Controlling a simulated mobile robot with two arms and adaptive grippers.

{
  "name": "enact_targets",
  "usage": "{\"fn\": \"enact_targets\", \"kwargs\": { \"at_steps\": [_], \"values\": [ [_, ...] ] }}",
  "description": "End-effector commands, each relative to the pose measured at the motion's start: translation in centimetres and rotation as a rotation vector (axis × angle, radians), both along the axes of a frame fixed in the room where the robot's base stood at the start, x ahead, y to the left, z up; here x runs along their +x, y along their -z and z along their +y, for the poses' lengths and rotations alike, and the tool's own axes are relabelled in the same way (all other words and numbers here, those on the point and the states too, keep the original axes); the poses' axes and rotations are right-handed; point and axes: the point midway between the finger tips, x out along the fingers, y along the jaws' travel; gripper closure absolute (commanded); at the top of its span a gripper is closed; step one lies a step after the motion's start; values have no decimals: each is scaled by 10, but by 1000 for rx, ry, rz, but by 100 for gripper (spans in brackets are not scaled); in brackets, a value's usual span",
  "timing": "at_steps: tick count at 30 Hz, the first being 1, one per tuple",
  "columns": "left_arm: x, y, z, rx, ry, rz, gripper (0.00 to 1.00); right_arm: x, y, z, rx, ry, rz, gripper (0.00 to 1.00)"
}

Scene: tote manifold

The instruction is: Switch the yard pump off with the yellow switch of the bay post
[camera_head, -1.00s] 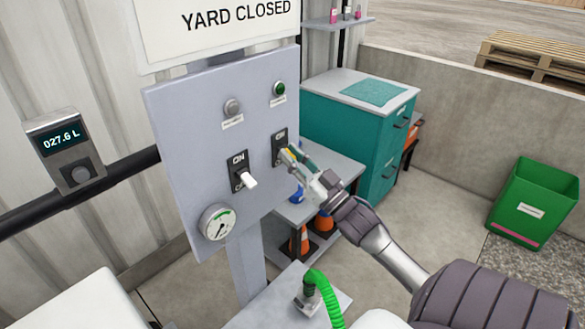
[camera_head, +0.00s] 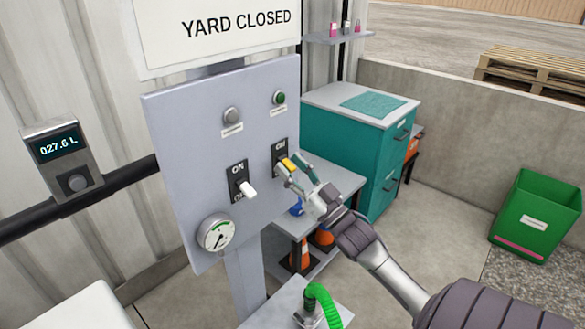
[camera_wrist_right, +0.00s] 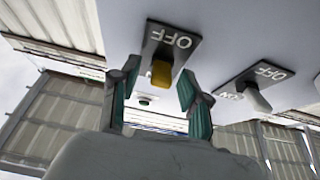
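The yellow switch (camera_head: 288,164) sits on a dark plate at the right of the grey bay post panel (camera_head: 190,130). In the right wrist view the yellow switch (camera_wrist_right: 161,74) stands between my fingers, its plate's OFF end clear of the lever. My right gripper (camera_head: 294,168) is open around the lever; gaps show on both sides, so it does not appear gripped. The right gripper (camera_wrist_right: 157,92) also shows in the wrist view. A white switch (camera_head: 248,189) is at its left, its lever pointing down and outward. My left gripper is not in view.
A round gauge (camera_head: 216,233) is low on the panel, with a grey lamp (camera_head: 231,115) and a green lamp (camera_head: 279,98) above. A meter (camera_head: 62,160) reads 027.6 L. A teal cabinet (camera_head: 345,145) and grey shelf bench (camera_head: 345,182) stand behind my right gripper.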

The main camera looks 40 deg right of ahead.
Motion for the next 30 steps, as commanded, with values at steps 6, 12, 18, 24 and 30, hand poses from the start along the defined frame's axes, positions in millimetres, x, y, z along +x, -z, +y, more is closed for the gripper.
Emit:
{"fn": "enact_targets", "kwargs": {
  "at_steps": [6, 12, 18, 24, 30],
  "values": [
    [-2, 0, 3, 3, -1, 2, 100, -2, 1, 0, 0, 0, 0, 54],
    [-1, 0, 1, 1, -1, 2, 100, -26, 15, -2, 2, 1, 4, 54],
    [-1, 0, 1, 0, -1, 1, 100, -64, 37, -6, 2, 2, 5, 54],
    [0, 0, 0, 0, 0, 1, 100, -93, 53, -8, 2, 1, 3, 54],
    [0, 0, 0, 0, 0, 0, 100, -104, 59, -9, 0, 0, 0, 54]
  ]
}}
